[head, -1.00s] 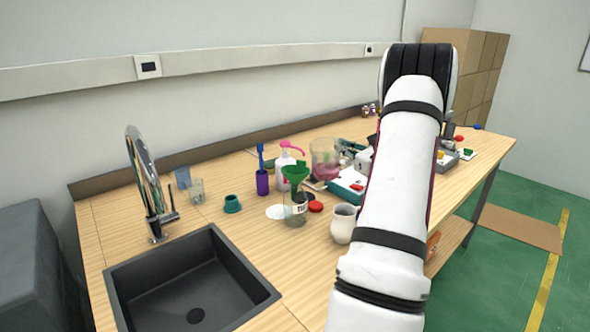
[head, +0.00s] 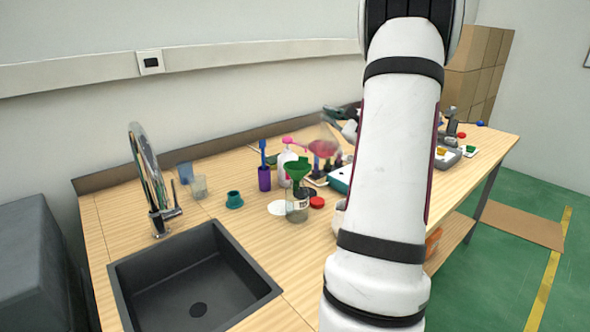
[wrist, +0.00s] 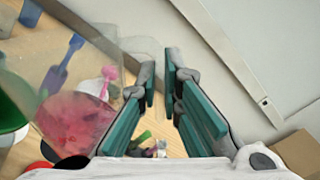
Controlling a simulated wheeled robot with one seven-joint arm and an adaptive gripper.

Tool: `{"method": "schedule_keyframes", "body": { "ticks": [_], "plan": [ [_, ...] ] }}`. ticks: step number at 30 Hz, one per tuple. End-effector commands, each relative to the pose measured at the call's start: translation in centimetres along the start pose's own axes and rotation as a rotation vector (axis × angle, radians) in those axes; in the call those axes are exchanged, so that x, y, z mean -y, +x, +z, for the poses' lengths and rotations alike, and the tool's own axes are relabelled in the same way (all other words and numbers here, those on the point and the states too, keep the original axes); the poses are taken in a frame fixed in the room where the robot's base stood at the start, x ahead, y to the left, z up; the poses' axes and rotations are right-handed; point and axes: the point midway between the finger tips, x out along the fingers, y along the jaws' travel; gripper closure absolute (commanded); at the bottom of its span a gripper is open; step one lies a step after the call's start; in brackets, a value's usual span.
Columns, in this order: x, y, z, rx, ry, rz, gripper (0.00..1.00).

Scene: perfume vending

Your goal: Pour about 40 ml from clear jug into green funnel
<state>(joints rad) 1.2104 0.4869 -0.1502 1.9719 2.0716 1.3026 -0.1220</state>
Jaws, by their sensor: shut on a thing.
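The clear jug (head: 325,137), with pink-red liquid in its lower part, is held above the bench behind and right of the green funnel (head: 297,168). The funnel sits in the mouth of a clear labelled glass jar (head: 297,208). My gripper (head: 340,117) is shut on the jug at its right side; the exact grip is hard to make out. In the wrist view, the jug's clear wall and pink liquid (wrist: 75,122) fill the left, beside my gripper's teal fingers (wrist: 164,98). The funnel's green cone (wrist: 14,100) shows at the left edge.
A purple cup with a blue tool (head: 264,178), a white bottle with pink pump (head: 287,165) and a red lid (head: 317,202) stand around the jar. A teal piece (head: 234,200) and the sink (head: 195,275) are left. My arm hides the bench's middle right.

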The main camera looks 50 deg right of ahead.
Motion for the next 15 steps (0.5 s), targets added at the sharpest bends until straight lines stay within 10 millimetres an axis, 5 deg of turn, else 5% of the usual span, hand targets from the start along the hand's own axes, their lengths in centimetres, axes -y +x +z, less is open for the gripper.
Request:
{"method": "schedule_keyframes", "body": {
  "ticks": [15],
  "plan": [
    [-0.3, -0.1, 2.0, 0.006, -0.224, 0.001, 1.00]
  ]
}}
